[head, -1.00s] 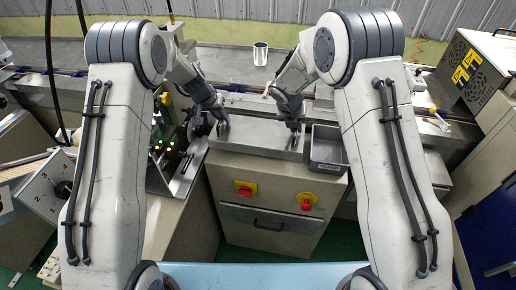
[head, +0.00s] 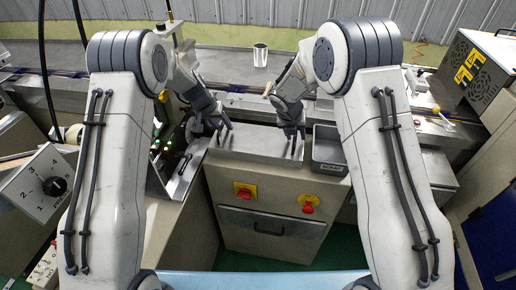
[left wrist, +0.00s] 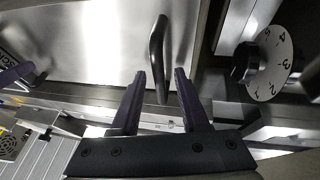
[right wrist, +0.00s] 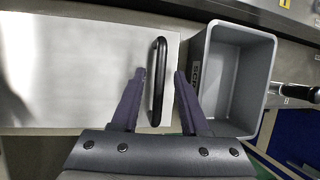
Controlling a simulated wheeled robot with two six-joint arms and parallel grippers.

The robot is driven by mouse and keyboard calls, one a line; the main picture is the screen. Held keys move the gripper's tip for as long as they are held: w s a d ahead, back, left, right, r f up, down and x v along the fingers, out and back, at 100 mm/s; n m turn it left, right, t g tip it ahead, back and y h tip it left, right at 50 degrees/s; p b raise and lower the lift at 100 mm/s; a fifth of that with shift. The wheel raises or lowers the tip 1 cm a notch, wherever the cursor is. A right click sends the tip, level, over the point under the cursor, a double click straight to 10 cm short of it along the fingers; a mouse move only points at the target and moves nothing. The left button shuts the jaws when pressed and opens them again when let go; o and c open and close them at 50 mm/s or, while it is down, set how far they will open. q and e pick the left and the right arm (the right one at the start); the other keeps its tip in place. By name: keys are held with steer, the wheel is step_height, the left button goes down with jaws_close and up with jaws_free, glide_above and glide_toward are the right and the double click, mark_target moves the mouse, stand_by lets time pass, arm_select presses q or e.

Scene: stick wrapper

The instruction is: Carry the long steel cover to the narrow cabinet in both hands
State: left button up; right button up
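The long steel cover (head: 256,146) is a flat shiny plate with a black handle near each end. It lies on a beige cabinet (head: 270,245) with two red knobs. I cannot tell whether this is the narrow cabinet. My left gripper (head: 222,132) is open over the cover's left end; in the left wrist view the left handle (left wrist: 157,50) reaches between its fingertips (left wrist: 161,78). My right gripper (head: 294,142) is open, its fingers either side of the right handle (right wrist: 157,75), which also shows in the right wrist view between the fingertips (right wrist: 160,78). Neither gripper grips.
A grey bin (right wrist: 268,40) stands close beside the cover's right end. A metal cup (head: 260,55) stands on the bench behind. A numbered dial box (head: 40,185) and lit buttons are at left. A vented machine (head: 478,72) stands at right.

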steer(key=shift+r, duration=0.25)
arm_select(q)
steer(key=v, duration=1.2)
arm_select(e)
steer(key=v, duration=1.1)
steer(key=shift+s+a+r, duration=0.15)
steer(key=shift+s+r, duration=0.05)
